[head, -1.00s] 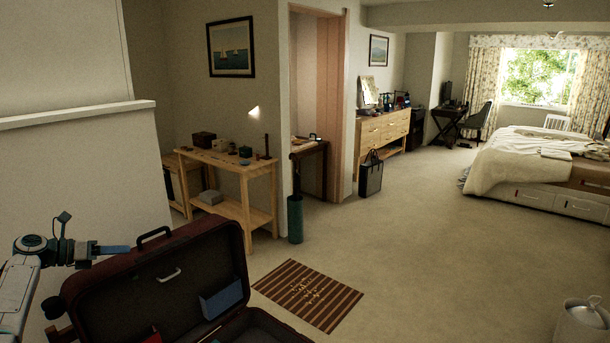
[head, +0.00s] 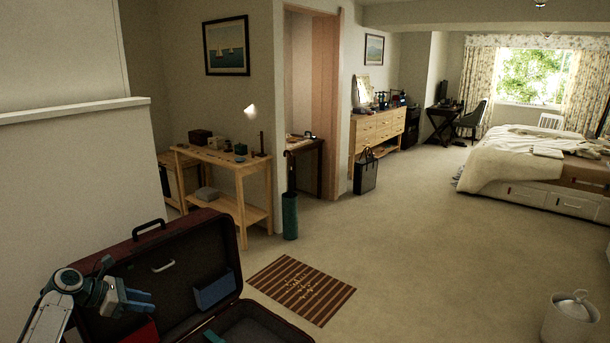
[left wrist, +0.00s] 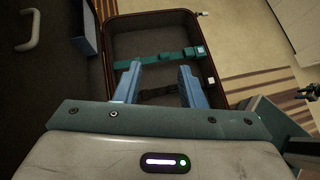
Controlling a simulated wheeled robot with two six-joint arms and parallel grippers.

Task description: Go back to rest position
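My left gripper (head: 140,300) is in front of the raised lid of the open dark suitcase (head: 195,240), at the lower left of the head view. In the left wrist view its two blue fingers (left wrist: 158,84) stand apart with nothing between them. Beyond them is the open suitcase base (left wrist: 150,22), with a teal strap (left wrist: 165,58) across it. The suitcase lid fills the left of that view.
A striped mat (head: 300,288) lies on the floor right of the suitcase. A wooden shelf table (head: 215,163) and a teal cylinder (head: 290,215) stand behind. The carpet in the middle is clear.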

